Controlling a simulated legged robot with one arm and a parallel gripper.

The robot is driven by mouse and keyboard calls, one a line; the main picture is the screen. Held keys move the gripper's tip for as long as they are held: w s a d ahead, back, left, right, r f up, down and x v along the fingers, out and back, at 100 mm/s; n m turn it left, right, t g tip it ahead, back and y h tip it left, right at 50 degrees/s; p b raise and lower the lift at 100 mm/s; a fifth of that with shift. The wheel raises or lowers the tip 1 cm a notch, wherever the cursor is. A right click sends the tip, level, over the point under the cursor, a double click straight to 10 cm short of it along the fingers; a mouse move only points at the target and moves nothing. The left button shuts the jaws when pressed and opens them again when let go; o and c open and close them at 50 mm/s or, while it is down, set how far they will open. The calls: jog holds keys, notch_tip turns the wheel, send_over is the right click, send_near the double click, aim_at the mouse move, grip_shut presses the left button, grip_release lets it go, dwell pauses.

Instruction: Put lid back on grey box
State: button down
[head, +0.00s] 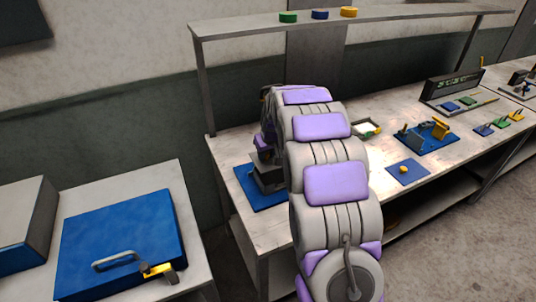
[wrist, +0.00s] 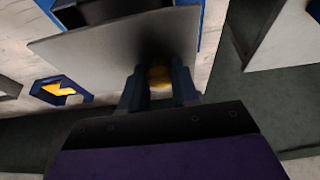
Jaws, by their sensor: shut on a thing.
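In the wrist view my gripper (wrist: 158,80) has its two blue fingers closed around a yellow knob (wrist: 160,76). The knob is on a flat grey plate, the lid (wrist: 100,48), which extends beyond the fingertips. In the head view the grey box (head: 268,179) stands on a blue mat (head: 246,186) at the left end of the bench, partly behind my arm. In the wrist view a dark shape with blue edges shows past the lid's far side. The lid hides much of it, and I cannot tell whether lid and box touch.
The bench (head: 385,150) carries a white tray piece (head: 366,128), a small blue mat with a yellow knob (head: 403,169) and a blue fixture (head: 428,137). A shelf (head: 250,25) spans above. A blue case (head: 120,240) lies on a separate table at left.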

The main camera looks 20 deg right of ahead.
aim_at(271, 161)
jog(key=shift+w+d, duration=0.25)
jog(key=shift+d, duration=0.25)
jog(key=shift+d+f+b, duration=0.25)
jog(key=shift+f+b, duration=0.1)
jog(key=shift+f, duration=0.25)
jog(key=shift+a+f+b, duration=0.1)
jog(key=shift+f+b, duration=0.65)
jog(key=shift+f, duration=1.8)
jog(key=shift+s+r+p, duration=0.1)
jog(key=shift+p, duration=0.2)
jog(key=shift+f, duration=0.2)
jog(key=c, duration=0.8)
grip_release()
jog(key=shift+o, duration=0.5)
